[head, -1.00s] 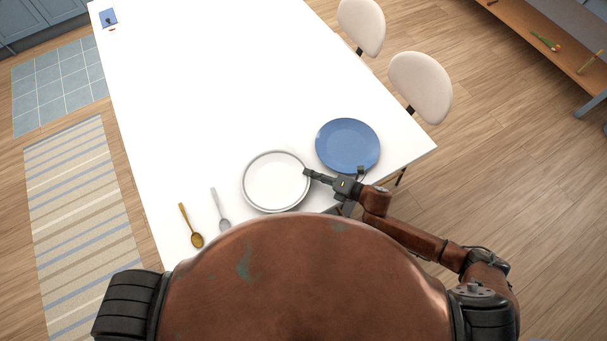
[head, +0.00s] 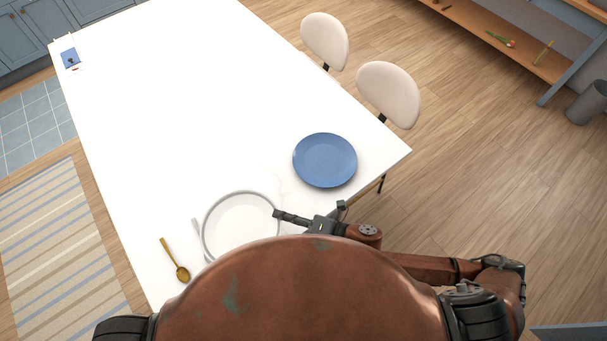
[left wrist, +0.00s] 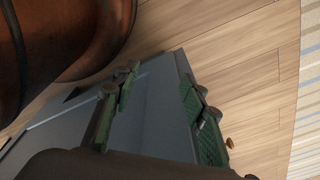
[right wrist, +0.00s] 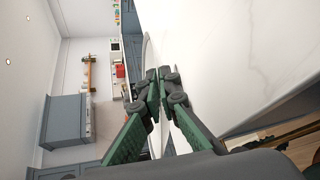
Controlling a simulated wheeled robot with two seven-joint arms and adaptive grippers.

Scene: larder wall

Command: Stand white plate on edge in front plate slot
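The white plate (head: 238,228) is at the near edge of the white table in the head view, its lower part hidden behind my body. My right gripper (head: 277,214) is shut on its right rim. In the right wrist view the fingers (right wrist: 160,92) close on the thin plate edge. The plate covers most of a grey spoon (head: 195,227); whether it is clear of the tabletop is hard to tell. My left gripper (left wrist: 157,108) has its fingers apart and empty in the left wrist view. I cannot make out a plate slot in any view.
A blue plate (head: 325,160) lies right of the white plate, near the table corner. A gold spoon (head: 181,272) lies to the left. Two pale chairs (head: 388,95) stand along the right side. A small blue item (head: 69,57) is at the far left corner. The middle of the table (head: 190,100) is clear.

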